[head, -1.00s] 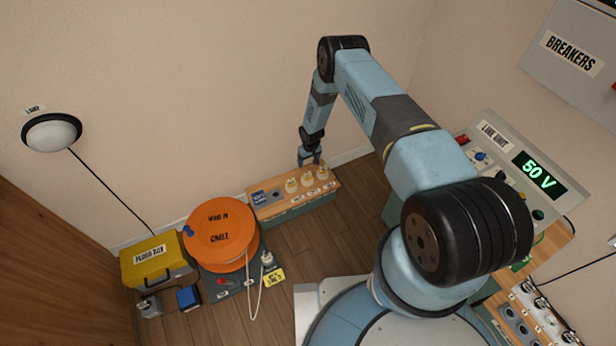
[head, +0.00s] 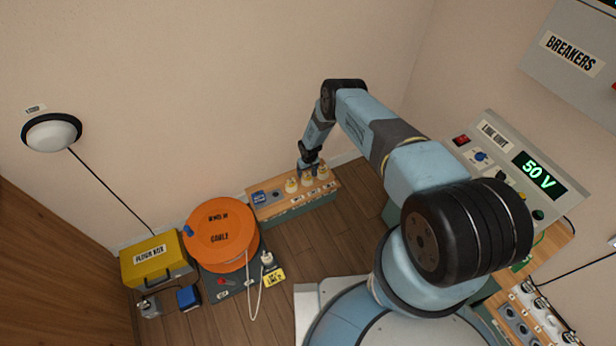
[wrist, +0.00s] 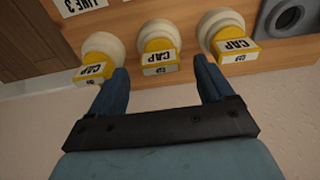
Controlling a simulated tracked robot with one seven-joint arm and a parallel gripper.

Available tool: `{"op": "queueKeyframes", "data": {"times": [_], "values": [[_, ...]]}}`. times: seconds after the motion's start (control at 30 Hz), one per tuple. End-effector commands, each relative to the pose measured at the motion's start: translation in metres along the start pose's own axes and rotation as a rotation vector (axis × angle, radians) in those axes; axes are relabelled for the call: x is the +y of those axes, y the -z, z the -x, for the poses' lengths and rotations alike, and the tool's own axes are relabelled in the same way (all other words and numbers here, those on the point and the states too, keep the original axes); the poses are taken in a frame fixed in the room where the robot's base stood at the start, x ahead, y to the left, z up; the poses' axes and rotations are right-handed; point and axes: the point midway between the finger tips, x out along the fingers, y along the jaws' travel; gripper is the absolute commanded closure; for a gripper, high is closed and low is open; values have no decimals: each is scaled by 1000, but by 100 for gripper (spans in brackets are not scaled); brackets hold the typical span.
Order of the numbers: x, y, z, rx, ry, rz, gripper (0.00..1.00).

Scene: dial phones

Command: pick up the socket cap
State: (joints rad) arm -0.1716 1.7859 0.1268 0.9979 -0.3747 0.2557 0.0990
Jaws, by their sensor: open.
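Three cream socket caps with yellow tags marked CAP stand in a row on the wooden bench by the wall. In the wrist view they are the left cap (wrist: 100,50), the middle cap (wrist: 158,38) and the right cap (wrist: 222,30). My gripper (wrist: 161,70) is open, its two blue fingers spread either side of the middle cap's tag, with nothing held between them. The fingertips reach close to the caps; I cannot tell whether they touch. In the head view, my gripper (head: 308,170) is low over the row, partly hiding the middle cap (head: 307,181).
The bench (head: 290,212) also carries a blue item (head: 259,198). An uncapped grey socket (wrist: 290,16) shows beside the right cap in the wrist view. An orange cable reel (head: 220,235) and yellow floor box (head: 150,258) stand to the left.

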Motion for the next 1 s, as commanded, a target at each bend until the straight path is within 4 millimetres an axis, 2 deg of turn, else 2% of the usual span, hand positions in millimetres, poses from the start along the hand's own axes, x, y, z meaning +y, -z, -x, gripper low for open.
{"op": "queueKeyframes", "data": {"times": [0.1, 0.23, 0.57, 1.0], "values": [[0, 0, -14, 0, 0, 0, 19], [0, 0, -22, 0, 0, -1, 19], [0, 0, -25, 0, 0, 0, 19], [0, 0, -25, 0, 0, 0, 59]]}}
